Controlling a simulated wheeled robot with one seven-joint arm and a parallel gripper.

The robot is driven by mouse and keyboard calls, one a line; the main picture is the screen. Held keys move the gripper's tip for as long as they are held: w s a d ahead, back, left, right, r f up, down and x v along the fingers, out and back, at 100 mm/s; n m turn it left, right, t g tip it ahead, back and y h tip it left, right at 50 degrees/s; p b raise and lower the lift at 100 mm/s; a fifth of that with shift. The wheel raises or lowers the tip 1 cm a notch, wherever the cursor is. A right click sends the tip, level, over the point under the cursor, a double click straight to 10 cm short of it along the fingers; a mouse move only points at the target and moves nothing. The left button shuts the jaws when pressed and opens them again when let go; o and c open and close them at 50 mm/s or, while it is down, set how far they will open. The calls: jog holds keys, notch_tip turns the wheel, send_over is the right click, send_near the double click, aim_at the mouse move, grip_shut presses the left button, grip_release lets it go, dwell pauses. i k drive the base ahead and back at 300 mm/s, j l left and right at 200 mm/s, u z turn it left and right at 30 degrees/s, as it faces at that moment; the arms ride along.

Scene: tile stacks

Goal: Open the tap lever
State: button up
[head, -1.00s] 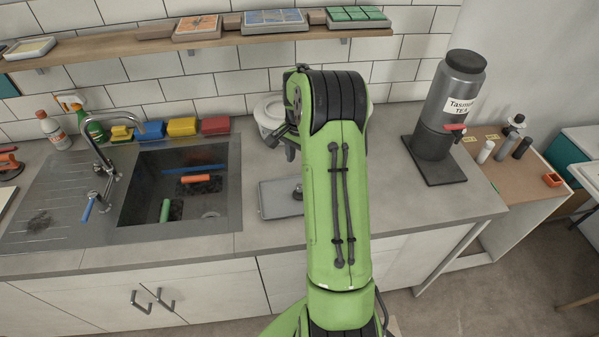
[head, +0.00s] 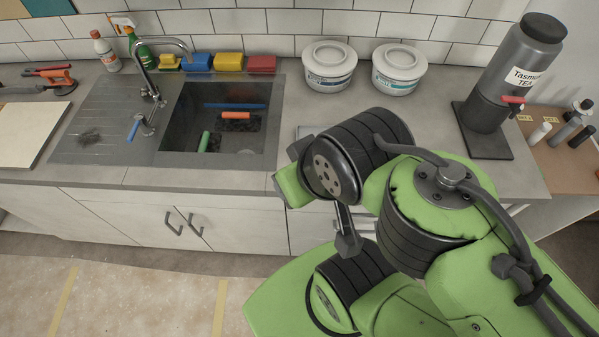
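A chrome sink tap (head: 148,70) with a curved spout stands at the left side of the sink. Its blue-handled lever (head: 135,129) sticks out toward the front, low on the tap. A dark tea dispenser (head: 500,90) at the right has a small red tap lever (head: 512,99). My green arm fills the lower right. A dark piece hanging below the wrist, perhaps part of my gripper (head: 347,238), is in front of the counter, well right of the blue lever and apart from both levers. The fingertips cannot be made out.
The sink basin (head: 262,145) holds a green, an orange and a blue item. Bottles, sponges and two white tubs (head: 330,66) line the wall. A pale board (head: 28,133) lies at far left. The drainer (head: 95,125) left of the tap is mostly clear.

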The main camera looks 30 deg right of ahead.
aim_at(140, 118)
jog(key=i+j+u, duration=0.35)
jog(key=j, duration=0.25)
jog(key=i+j+u, duration=0.75)
jog(key=i+j, duration=0.1)
jog(key=i, duration=0.1)
